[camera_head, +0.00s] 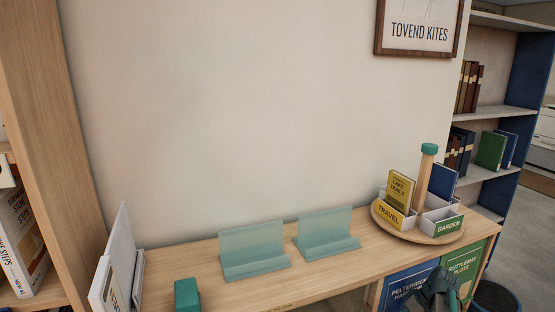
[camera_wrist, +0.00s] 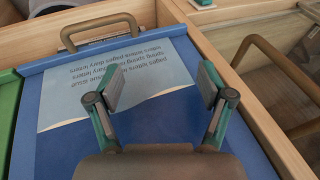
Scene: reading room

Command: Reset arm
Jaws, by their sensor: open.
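My gripper (camera_wrist: 162,92) is open in the wrist view, its two fingers apart with nothing between them. It is over a blue panel or cover (camera_wrist: 60,130) with a paler printed patch that reads upside down. In the head view my gripper (camera_head: 436,290) shows small and dark at the bottom right, in front of the green book "Ruttlemay Plots" (camera_head: 466,262) below the shelf top. Its fingers are hard to make out there. A blue book (camera_head: 402,284) stands to the left of the green one.
The wooden shelf top (camera_head: 190,262) bears two empty teal stands (camera_head: 252,250) (camera_head: 327,233), a teal block (camera_head: 187,294) and a round carousel (camera_head: 417,236) with bins, books and a post. A white holder (camera_head: 118,265) stands at left.

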